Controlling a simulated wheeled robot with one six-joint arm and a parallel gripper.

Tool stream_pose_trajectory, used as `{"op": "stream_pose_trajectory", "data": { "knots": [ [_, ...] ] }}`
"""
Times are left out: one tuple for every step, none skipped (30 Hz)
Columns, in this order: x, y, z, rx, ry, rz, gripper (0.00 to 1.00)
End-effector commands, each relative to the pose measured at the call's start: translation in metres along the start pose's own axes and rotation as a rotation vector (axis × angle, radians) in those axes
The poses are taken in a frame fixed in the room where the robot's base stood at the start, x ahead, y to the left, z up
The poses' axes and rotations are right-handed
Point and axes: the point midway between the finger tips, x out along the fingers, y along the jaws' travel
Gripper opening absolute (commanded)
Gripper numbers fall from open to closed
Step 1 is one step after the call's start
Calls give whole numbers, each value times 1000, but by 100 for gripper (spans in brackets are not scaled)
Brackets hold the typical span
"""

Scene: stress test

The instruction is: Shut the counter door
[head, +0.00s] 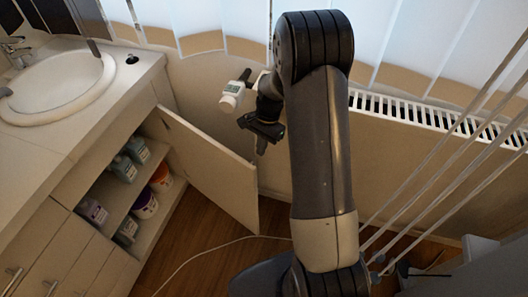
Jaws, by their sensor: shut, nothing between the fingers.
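The counter (62,166) stands at the left in the head view. Its door (213,172) is open and swung out to the right, showing the shelves inside. My gripper (261,150) is shut and empty. In the picture it lies by the upper right end of the door, at the far side of my arm. I cannot tell whether it touches the door. My dark arm covers the middle of the view and hides part of the wall behind.
Several bottles (124,168) and tubs (144,204) stand on the shelves inside the counter. A white sink (62,84) is set in its top. A radiator (420,110) runs along the wall. A pale cable (215,246) lies on the wooden floor (205,250). Thin rods rise at right.

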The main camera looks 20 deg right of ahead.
Motion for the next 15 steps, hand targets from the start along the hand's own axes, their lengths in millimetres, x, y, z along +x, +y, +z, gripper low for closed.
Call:
{"op": "stream_pose_trajectory", "data": {
  "knots": [
    [11,1,1,-1,-2,3,0],
    [17,1,1,-1,-3,4,0],
    [25,1,1,-1,-3,4,0],
    [30,1,1,-1,-4,4,0],
    [36,1,1,-1,-3,4,0],
    [43,1,1,-1,-3,4,0],
    [48,0,1,-1,-3,3,0],
    [53,1,1,-1,-2,3,0],
    [59,1,1,-1,-3,3,0],
    [63,1,1,-1,-2,2,0],
    [67,1,1,-1,-2,3,0],
    [72,1,1,-1,-2,3,0],
    [74,1,1,-2,-1,2,0],
    [76,1,1,-2,-1,2,0],
    [78,1,1,-2,0,1,0]
  ]
}}
